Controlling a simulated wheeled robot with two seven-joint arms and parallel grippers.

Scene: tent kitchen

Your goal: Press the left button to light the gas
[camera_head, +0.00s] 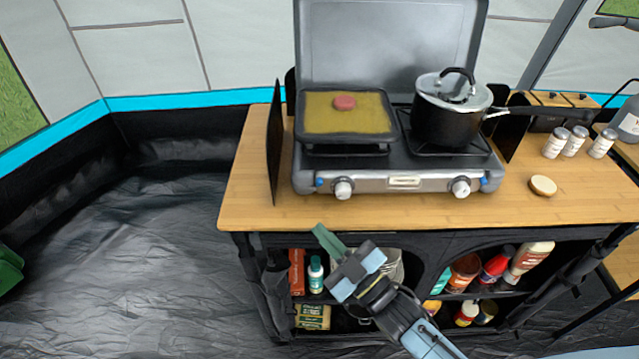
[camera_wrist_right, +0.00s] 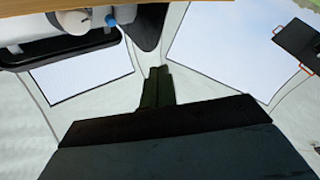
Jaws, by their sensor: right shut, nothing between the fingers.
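The gas stove (camera_head: 398,184) stands on the wooden table with its lid raised. A small blue left button (camera_head: 319,182) sits at the left end of its front panel, beside the left knob (camera_head: 343,188). My right gripper (camera_head: 319,231) is shut and empty, in front of the table's front edge, below and apart from the button. The wrist view appears upside down. There, the closed fingertips (camera_wrist_right: 157,72) are at the middle, and the blue button (camera_wrist_right: 110,20) and knob (camera_wrist_right: 73,22) are at the upper left. My left gripper is out of view.
A griddle (camera_head: 350,113) with a reddish piece on it covers the left burner. A lidded pot (camera_head: 446,120) stands on the right one. A black wind panel (camera_head: 274,145) rises left of the stove. Shaker jars (camera_head: 574,141) and a round wooden lid (camera_head: 543,186) are at the right.

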